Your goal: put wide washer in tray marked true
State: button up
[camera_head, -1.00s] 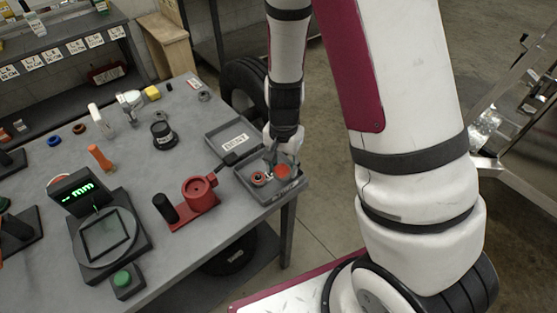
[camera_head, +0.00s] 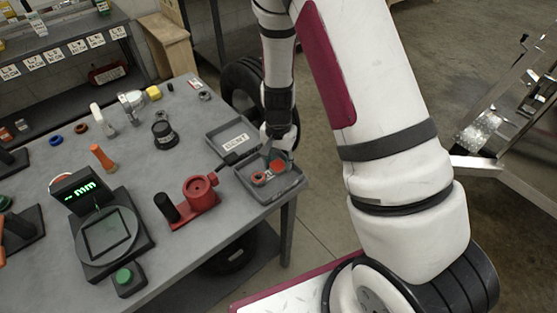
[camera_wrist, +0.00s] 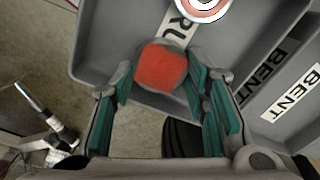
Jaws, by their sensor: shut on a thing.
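A red rounded piece (camera_wrist: 160,68), apparently the wide washer, is between my gripper's (camera_wrist: 160,80) green-padded fingertips. Its hole does not show. It also shows as a red spot in the head view (camera_head: 278,167). My gripper (camera_head: 272,157) points down over the grey tray (camera_head: 284,195) at the table's right corner and is shut on the piece. In the wrist view this tray (camera_wrist: 108,38) bears a white label reading "RU", partly hidden, fitting TRUE. A red-and-white ring (camera_wrist: 203,6) lies inside it. Whether the held piece touches the tray floor I cannot tell.
The grey tray marked BENT (camera_head: 215,146) adjoins behind. A red fixture (camera_head: 200,190) with a black handle stands left of the trays. Further left is a gauge with a green display (camera_head: 82,190). Several small parts lie at the back.

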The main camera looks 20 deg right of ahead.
jog(key=o, duration=1.1)
jog(key=shift+f, duration=0.1)
notch_tip(320, 180, up, 12)
notch_tip(320, 180, up, 17)
jog(key=n+t+y, duration=0.1)
jog(key=n+t, duration=0.2)
jog(key=n, duration=0.1)
send_over(278, 164)
jog(key=s+a, duration=0.1)
jog(key=s, duration=0.7)
jog(key=s+r+n, duration=0.1)
jog(key=s+r, duration=0.1)
jog(key=s, duration=0.2)
jog(key=s+r+n+t, duration=0.1)
jog(key=s+r+n, duration=0.1)
jog(key=s, duration=0.2)
jog(key=s+r+n+t+h, duration=0.1)
jog(key=s+r+n, duration=0.1)
jog(key=s, duration=0.3)
jog(key=shift+d+r, duration=0.4)
jog(key=shift+r, duration=0.15)
